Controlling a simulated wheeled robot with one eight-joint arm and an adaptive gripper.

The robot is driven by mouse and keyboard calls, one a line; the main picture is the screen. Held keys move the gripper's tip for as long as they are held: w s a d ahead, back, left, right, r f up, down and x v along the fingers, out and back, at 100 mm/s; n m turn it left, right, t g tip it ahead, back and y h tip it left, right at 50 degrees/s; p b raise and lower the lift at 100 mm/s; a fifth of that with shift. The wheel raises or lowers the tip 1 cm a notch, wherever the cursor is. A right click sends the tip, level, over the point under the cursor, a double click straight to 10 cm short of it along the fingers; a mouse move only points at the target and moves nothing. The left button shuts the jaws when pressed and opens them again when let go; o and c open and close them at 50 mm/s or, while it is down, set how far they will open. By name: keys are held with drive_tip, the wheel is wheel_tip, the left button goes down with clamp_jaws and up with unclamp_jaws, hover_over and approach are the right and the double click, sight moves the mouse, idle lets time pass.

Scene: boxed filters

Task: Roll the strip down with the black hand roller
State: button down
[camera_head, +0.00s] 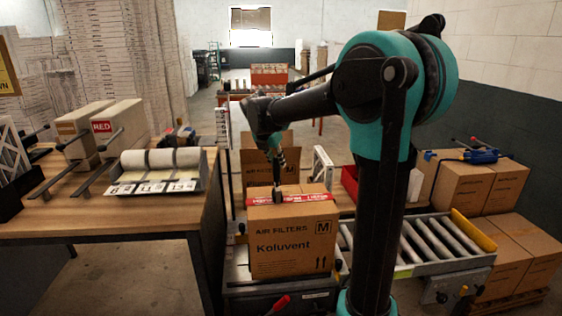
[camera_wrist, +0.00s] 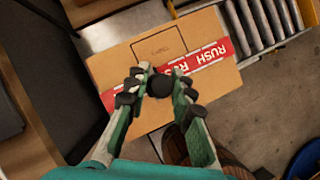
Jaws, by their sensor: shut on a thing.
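A cardboard box (camera_head: 290,255) marked "Air Filters, Koluvent, M" stands in front of me; its top shows in the wrist view (camera_wrist: 215,88). A red strip (camera_head: 312,196) with white "RUSH" lettering lies across the box top, and it also shows in the wrist view (camera_wrist: 210,55). My gripper (camera_wrist: 160,74) is shut on the black hand roller (camera_wrist: 160,87), over the middle of the strip. In the head view my gripper (camera_head: 278,188) points down at the box top. The roller hides part of the strip; I cannot tell whether it touches.
A wooden table (camera_head: 150,221) on the left bears a dispenser with several label rolls (camera_head: 160,160) and cartons (camera_head: 122,128). A roller conveyor (camera_head: 432,243) lies right of the box. Stacked cartons (camera_head: 465,188) stand at the far right, with a blue tool (camera_head: 480,156) on top.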

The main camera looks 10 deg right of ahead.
drive_tip(key=shift+a, duration=4.3)
drive_tip(key=shift+d, duration=4.55)
drive_tip(key=d, duration=1.8)
drive_tip(key=shift+a, duration=0.1)
